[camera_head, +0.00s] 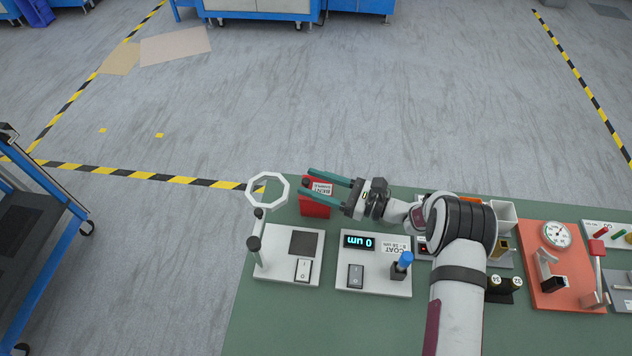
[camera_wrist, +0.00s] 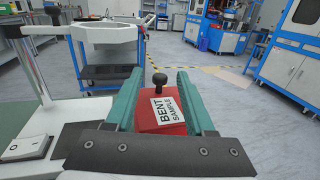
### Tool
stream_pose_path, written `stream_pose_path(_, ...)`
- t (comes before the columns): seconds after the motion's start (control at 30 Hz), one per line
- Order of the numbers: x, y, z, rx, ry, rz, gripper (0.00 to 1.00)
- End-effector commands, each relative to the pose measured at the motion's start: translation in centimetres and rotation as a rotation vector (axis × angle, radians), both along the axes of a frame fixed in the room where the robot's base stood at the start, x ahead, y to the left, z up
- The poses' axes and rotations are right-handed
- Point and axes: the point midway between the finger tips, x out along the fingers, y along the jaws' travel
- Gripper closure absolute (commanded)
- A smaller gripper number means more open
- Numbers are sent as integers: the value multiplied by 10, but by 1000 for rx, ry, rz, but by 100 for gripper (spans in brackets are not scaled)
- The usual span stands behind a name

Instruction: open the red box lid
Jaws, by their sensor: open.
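The red box (camera_head: 313,208) stands at the far left edge of the green bench, partly covered by my gripper in the head view. In the wrist view the red box (camera_wrist: 160,120) has a white label reading "BENT SAMPLE" and a black round knob (camera_wrist: 159,80) on a short stem on its top. The lid looks closed; its seam is not visible. My gripper (camera_head: 306,179) is open above the box, its teal fingers pointing left. In the wrist view the fingers (camera_wrist: 161,76) lie either side of the box and knob, with gaps. Nothing is held.
A white ring stand (camera_head: 268,190) is just left of the box. A white switch panel (camera_head: 290,256) and a display panel (camera_head: 373,264) with a blue-topped knob lie in front. An orange gauge plate (camera_head: 562,265) is at right. Beyond the bench's far edge is open floor.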

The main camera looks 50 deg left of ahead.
Motion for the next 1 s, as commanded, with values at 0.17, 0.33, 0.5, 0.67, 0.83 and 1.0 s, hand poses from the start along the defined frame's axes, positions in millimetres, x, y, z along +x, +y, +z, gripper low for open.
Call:
stream_pose_path(0.17,0,0,0,0,0,0,51)
stream_pose_path(0.33,0,0,0,0,0,0,82)
stream_pose_path(0.5,0,-1,0,0,0,1,100)
stream_pose_path(0.67,0,-1,0,0,0,1,100)
stream_pose_path(0.83,0,-1,0,0,0,2,100)
stream_pose_path(1.0,0,-1,0,-1,0,2,100)
